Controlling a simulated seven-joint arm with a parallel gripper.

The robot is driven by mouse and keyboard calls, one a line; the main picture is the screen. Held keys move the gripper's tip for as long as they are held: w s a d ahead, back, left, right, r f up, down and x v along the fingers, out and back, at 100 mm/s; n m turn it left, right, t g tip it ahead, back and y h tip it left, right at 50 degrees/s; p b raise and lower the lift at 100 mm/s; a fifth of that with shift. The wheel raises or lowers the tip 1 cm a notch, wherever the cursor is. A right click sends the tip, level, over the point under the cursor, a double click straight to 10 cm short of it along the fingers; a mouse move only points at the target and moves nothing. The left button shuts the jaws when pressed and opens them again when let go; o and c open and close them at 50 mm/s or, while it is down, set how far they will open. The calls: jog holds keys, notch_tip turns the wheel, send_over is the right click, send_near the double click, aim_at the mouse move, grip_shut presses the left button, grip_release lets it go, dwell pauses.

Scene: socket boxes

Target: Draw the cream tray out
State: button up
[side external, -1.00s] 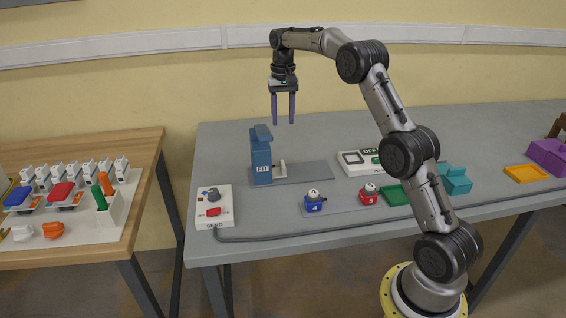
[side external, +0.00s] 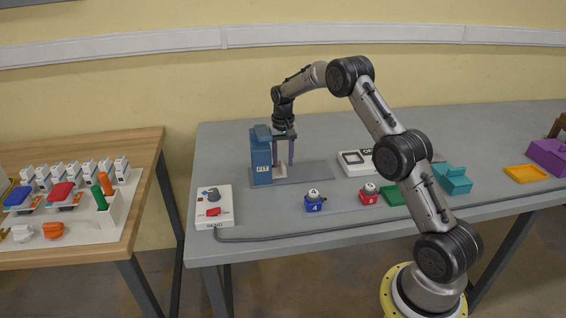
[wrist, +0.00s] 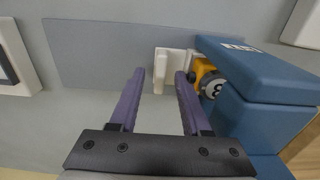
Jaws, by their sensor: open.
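The cream tray (wrist: 172,57) sticks out of the open side of the blue box (side external: 261,160), low on its grey base plate. Its upright front bar (wrist: 160,72) faces away from the box. An orange piece (wrist: 203,72) with a black-and-white "8" disc sits behind the bar, partly inside the box. My gripper (wrist: 160,74) is open and points down over the tray. In the wrist view the fingertips appear on either side of the bar; contact cannot be told. In the side view my gripper (side external: 284,163) partly hides the tray.
The blue box stands close beside my gripper. A white switch box (side external: 214,206) is at the front left. Blue (side external: 314,204) and red (side external: 368,197) blocks stand in front, and a white panel (side external: 354,163) lies to the right. The back of the table is clear.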

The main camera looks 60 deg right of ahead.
jog(key=shift+f, duration=0.55)
grip_shut()
dwell(1.1)
